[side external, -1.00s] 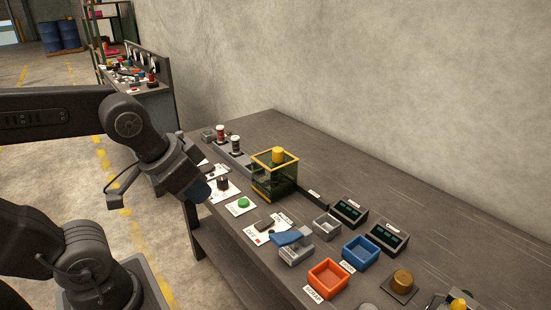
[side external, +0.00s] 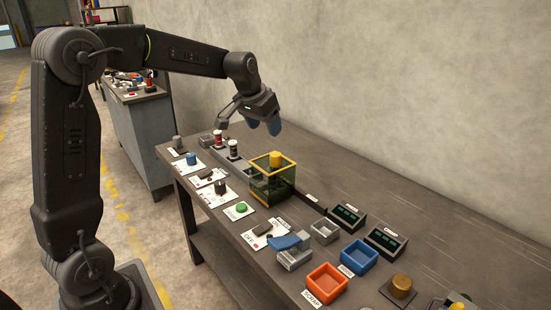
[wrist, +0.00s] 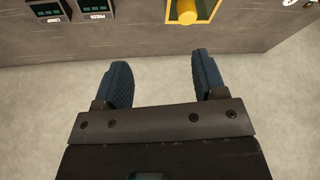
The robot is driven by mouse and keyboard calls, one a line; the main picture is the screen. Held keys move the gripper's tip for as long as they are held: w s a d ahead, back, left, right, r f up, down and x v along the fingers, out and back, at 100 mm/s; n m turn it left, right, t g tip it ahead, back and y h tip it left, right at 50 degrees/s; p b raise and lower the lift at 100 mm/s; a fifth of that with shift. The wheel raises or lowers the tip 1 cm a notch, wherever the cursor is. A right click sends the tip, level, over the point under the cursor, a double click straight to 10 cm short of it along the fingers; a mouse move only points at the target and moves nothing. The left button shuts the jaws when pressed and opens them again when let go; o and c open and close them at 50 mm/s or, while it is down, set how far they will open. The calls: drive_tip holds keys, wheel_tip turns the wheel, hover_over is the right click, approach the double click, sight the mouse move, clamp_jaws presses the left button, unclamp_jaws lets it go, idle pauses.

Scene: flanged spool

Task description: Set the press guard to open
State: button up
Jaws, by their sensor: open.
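The press guard (side external: 272,190) is a see-through greenish box with a yellow top frame, standing on the bench in the side external view. A yellow cylinder (side external: 275,158) rises at its top. In the wrist view the yellow frame (wrist: 212,8) and the yellow cylinder (wrist: 188,17) show at the top edge, partly cut off. My gripper (side external: 264,125) is open and empty, in the air above the guard and apart from it. Its two blue fingers (wrist: 160,68) are spread wide in the wrist view, with only plain grey surface between them. I cannot tell whether the guard is open or shut.
Two display boxes (side external: 346,213) stand right of the guard. A green button (side external: 240,207) lies in front. A wall runs behind.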

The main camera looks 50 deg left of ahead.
approach(274, 154)
drive_tip(key=shift+n, duration=0.3)
drive_tip(key=x, duration=1.1)
drive_tip(key=shift+w+d+f, duration=0.1)
drive_tip(key=shift+f, duration=0.15)
drive_tip(key=shift+c, duration=0.3)
